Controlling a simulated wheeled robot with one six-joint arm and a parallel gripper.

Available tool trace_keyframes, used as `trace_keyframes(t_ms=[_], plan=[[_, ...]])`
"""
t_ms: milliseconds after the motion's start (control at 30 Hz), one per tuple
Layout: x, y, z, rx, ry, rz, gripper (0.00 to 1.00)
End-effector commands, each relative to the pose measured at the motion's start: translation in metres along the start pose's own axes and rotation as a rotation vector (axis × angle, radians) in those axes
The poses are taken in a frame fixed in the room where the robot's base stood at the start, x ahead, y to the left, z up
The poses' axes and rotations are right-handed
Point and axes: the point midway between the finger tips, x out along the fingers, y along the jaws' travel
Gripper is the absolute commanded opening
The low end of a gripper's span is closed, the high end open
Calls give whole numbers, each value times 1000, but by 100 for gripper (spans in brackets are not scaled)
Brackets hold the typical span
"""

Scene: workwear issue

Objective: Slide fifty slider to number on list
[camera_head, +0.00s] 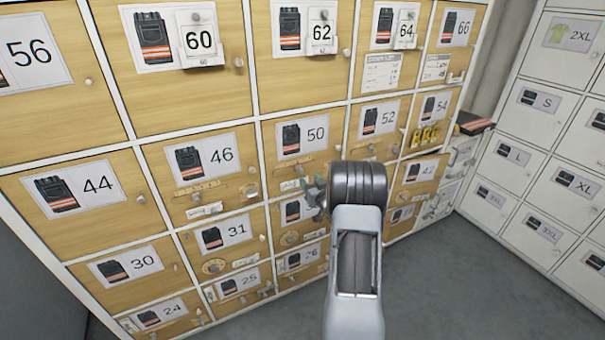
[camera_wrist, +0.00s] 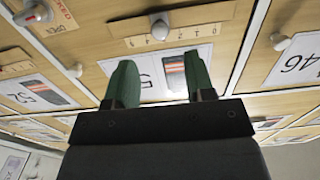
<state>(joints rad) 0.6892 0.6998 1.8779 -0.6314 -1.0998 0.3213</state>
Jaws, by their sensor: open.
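The door marked 50 (camera_head: 316,134) is in the middle of the locker wall, with a trousers picture on its label. Its slider strip (camera_head: 290,185) sits low on that door, partly beside my gripper.
A white locker bank (camera_head: 535,155) stands right, with grey floor between.

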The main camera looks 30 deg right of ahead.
Motion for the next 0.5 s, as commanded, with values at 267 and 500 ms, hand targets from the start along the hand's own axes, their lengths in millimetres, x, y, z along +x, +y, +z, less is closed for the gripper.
trace_keyframes(t_ms=[267,500], plan=[[45,-1,0,0,-1,-1,49],[63,-1,0,-1,-1,0,49]])
